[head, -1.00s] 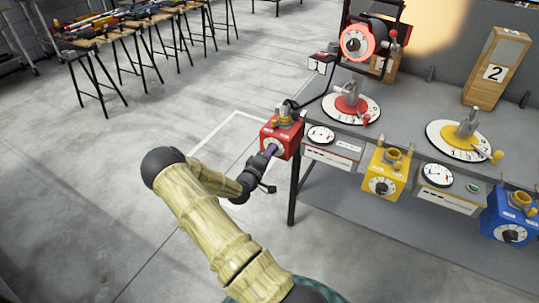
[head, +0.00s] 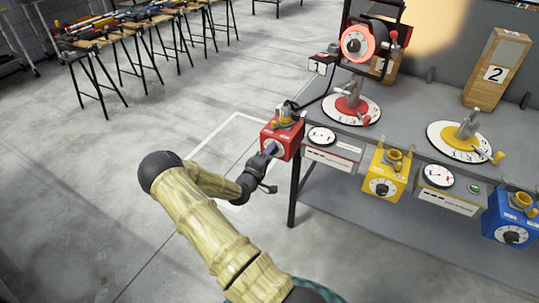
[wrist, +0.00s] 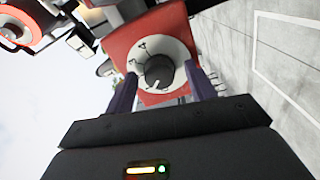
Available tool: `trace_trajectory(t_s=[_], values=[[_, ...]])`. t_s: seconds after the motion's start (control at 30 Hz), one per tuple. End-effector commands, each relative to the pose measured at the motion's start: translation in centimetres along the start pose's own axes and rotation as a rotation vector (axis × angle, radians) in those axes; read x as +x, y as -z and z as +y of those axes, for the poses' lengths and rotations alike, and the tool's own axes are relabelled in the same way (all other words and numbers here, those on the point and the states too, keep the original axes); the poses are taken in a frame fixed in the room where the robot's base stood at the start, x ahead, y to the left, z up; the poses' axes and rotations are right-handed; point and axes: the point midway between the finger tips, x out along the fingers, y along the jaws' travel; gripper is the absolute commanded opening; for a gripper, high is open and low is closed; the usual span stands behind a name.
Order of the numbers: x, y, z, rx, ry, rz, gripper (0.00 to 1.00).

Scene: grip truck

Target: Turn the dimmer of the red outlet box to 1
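The red outlet box (head: 283,137) hangs at the left front corner of the grey workbench. In the wrist view the red box (wrist: 152,42) fills the upper middle, with a white dial plate and a dark dimmer knob (wrist: 159,72) on its face. My gripper (head: 264,152) is right in front of this face. In the wrist view its two purple fingers (wrist: 158,88) stand apart, one at each side of the knob, with gaps visible. Digits on the dial are partly readable, but the exact setting is not clear.
A yellow outlet box (head: 386,172) and a blue outlet box (head: 511,217) hang farther right along the bench front (head: 400,225).

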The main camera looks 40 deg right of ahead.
Motion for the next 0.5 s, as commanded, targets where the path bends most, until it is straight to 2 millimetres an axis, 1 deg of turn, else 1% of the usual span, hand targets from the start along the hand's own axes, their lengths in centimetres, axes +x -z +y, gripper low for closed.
trace_trajectory(t_s=[0.17,0.27,0.37,0.5], values=[[-0.1,-0.1,0.0,0.0,0.0,-0.001,0.55],[-0.7,0.0,0.0,0.0,0.0,0.0,0.55],[-2.0,0.0,0.0,-0.001,0.001,0.001,0.55],[-4.5,0.1,-0.1,-0.002,0.002,0.001,0.55]])
